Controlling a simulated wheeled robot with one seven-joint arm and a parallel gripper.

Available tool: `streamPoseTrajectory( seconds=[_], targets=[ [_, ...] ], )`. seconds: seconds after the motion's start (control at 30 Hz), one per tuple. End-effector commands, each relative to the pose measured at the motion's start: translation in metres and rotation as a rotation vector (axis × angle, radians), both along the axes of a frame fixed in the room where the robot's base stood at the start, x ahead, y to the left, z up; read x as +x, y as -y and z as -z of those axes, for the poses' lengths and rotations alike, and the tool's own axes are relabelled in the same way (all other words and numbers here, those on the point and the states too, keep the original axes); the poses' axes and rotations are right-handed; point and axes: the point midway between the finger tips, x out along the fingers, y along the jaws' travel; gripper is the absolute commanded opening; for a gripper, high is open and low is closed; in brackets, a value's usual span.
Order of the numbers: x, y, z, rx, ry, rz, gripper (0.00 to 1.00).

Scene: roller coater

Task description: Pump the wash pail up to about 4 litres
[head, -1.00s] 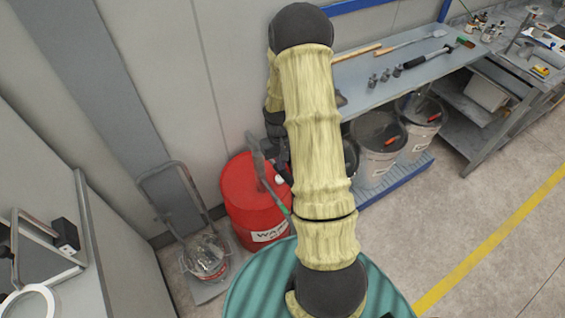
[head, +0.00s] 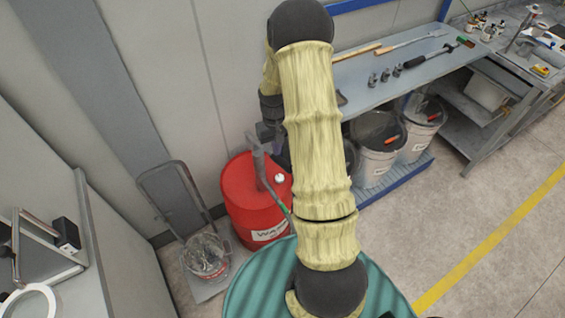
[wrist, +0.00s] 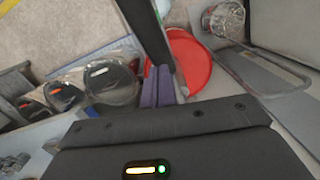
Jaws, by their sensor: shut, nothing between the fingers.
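The wash pail (head: 206,256) is a clear bucket with a red-marked label, low at the left in the head view. It also shows at the top of the wrist view (wrist: 224,18); its fill level is too small to read. The red drum (head: 240,200) stands to its right, and a grey pump bar (head: 259,165) rises from its top. A dark bar, apparently part of the pump, crosses the wrist view (wrist: 148,32). My gripper (wrist: 158,84) has its purple fingers together and empty, close beside that bar; contact is unclear. My arm hides part of the drum and pump.
The pail stands on the plate of a grey hand truck (head: 172,190) against the wall.

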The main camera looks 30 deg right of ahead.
Motion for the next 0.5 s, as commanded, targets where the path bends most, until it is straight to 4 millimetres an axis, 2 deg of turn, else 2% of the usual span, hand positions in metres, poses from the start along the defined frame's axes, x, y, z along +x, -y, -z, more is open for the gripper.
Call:
streamPoseTrajectory(
  seconds=[0.5],
  targets=[
    [0.012,0.002,-0.099,-0.003,0.007,0.000,0.00]
  ],
)
